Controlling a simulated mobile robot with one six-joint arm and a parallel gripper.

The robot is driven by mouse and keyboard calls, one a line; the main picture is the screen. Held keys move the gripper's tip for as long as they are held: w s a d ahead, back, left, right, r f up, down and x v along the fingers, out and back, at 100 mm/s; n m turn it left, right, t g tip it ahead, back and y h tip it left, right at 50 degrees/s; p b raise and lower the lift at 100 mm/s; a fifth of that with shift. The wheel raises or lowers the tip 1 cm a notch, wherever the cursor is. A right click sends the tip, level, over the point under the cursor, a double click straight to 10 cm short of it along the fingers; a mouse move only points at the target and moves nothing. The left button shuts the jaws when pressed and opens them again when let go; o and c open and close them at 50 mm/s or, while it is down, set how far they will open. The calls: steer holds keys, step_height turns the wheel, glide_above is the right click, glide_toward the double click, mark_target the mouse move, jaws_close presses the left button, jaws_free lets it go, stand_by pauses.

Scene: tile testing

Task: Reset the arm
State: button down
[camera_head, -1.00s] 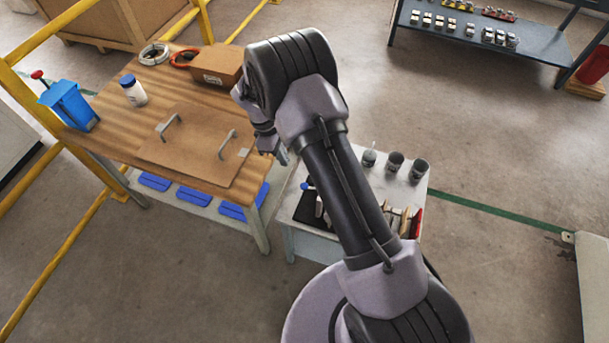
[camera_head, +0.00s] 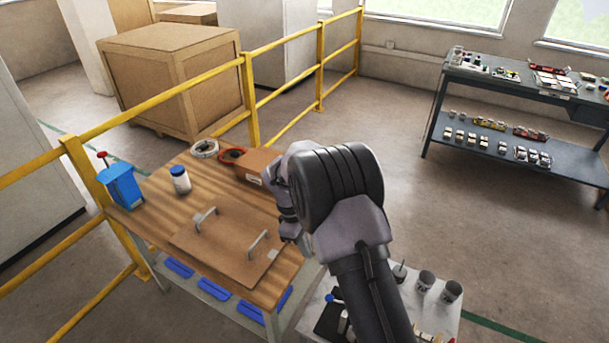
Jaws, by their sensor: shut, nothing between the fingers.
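My arm rises from the bottom of the head view and bends at a large dark joint. My gripper (camera_head: 306,246) is at the arm's far end, near the right edge of the wooden table, partly hidden behind my wrist. It looks shut, with nothing seen in it. It is to the right of a brown board with two handles (camera_head: 225,248) that lies on the table. Whether the fingers are over the table or just past its edge is hard to tell.
A small white table with cups (camera_head: 425,281) stands beside my arm. Yellow railings (camera_head: 250,100) run behind.

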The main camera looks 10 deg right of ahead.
steer(key=s+d+r+m+t+y+b, duration=0.15)
steer(key=s+r+m, duration=0.25)
steer(key=s+r, duration=0.45)
steer(key=s+d+r+m+t+y+b, duration=0.15)
steer(key=s+r+m, duration=0.35)
steer(key=r, duration=0.7)
steer(key=s+r+m+t+y+b, duration=0.1)
steer(key=s+m+t, duration=0.3)
steer(key=s, duration=1.1)
steer(key=a+m+b, duration=0.1)
steer(key=m, duration=0.2)
steer(key=shift+b, duration=0.4)
